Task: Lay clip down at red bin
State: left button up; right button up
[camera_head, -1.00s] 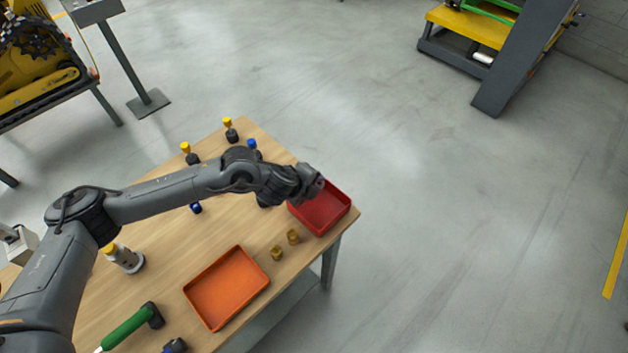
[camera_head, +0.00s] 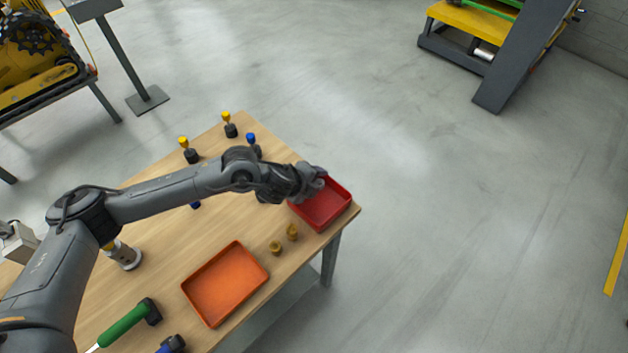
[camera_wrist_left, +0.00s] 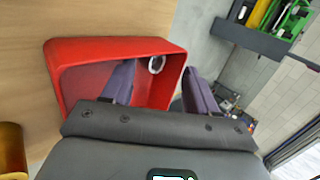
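The red bin (camera_head: 329,209) sits at the right corner of the wooden table, and it fills much of the left wrist view (camera_wrist_left: 110,46). My left gripper (camera_head: 316,184) is over the bin's far left side. In the left wrist view its two dark fingers (camera_wrist_left: 158,88) stand wide apart, with nothing gripped between them. A small silvery ring (camera_wrist_left: 151,67), possibly the clip, shows inside the bin beyond the gap between the fingers. I cannot tell for sure that it is the clip. In the head view the arm hides that part of the bin. My right gripper is not in view.
An orange tray (camera_head: 186,288) and two small brass pieces (camera_head: 276,247) are near the table's front edge. Yellow-topped dark pieces (camera_head: 230,124) stand toward the back. A green-handled tool (camera_head: 123,325) lies at the front left. Open floor lies right of the table.

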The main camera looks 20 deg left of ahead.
pick_arm(q)
jog(key=p+v, duration=0.3)
jog(key=v, duration=0.8)
dwell(0.6)
